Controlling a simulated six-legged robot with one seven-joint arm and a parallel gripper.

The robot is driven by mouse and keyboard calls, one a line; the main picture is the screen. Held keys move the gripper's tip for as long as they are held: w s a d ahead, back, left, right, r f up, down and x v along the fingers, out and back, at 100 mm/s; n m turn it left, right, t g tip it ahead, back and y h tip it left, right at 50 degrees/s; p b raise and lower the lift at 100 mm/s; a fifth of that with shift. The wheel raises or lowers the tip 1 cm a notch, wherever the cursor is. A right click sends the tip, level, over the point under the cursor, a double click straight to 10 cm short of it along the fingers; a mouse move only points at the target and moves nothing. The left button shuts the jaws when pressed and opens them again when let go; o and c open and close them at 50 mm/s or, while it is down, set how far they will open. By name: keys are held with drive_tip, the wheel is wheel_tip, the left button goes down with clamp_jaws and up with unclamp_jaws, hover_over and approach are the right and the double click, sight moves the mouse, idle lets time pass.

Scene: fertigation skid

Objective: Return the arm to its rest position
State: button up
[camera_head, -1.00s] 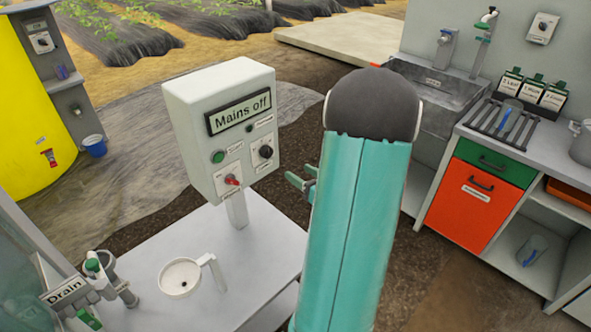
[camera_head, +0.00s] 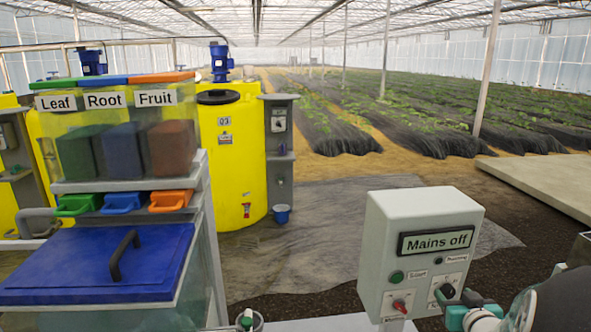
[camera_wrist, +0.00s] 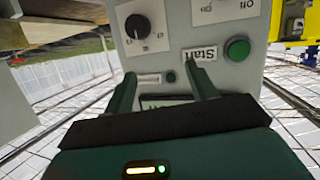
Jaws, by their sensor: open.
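My arm reaches in from the lower right corner of the head view, partly cut off by the frame. My gripper (camera_head: 450,307) is at the lower right of the grey control box (camera_head: 420,213), near its black knob (camera_head: 448,291). In the wrist view the two green fingers of my gripper (camera_wrist: 163,84) are spread apart with nothing held between them. The box face fills the background there upside down, with the green Start button (camera_wrist: 237,48) at right. I cannot tell whether a finger touches the box.
A blue-lidded tank (camera_head: 60,265) stands at left, below Leaf, Root and Fruit bins (camera_head: 105,130). Open ground sheet (camera_head: 310,235) lies left of the box.

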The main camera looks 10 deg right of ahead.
drive_tip(key=w+a+r+g, duration=0.2)
drive_tip(key=a+r, duration=0.3)
drive_tip(key=a, duration=0.4)
drive_tip(key=s+a+r+n+g+y, duration=0.1)
drive_tip(key=s+a+g, duration=0.1)
drive_tip(key=s+a, duration=0.3)
drive_tip(key=s+a+r+n+g+y, duration=0.1)
drive_tip(key=s+a, duration=0.4)
drive_tip(key=a, duration=0.7)
drive_tip(key=s+a+r+n+g+y, duration=0.1)
drive_tip(key=s+a+g+y, duration=0.2)
drive_tip(key=s+a, duration=0.2)
drive_tip(key=a, duration=0.3)
drive_tip(key=shift+s+a, duration=0.2)
drive_tip(key=shift+a, duration=0.15)
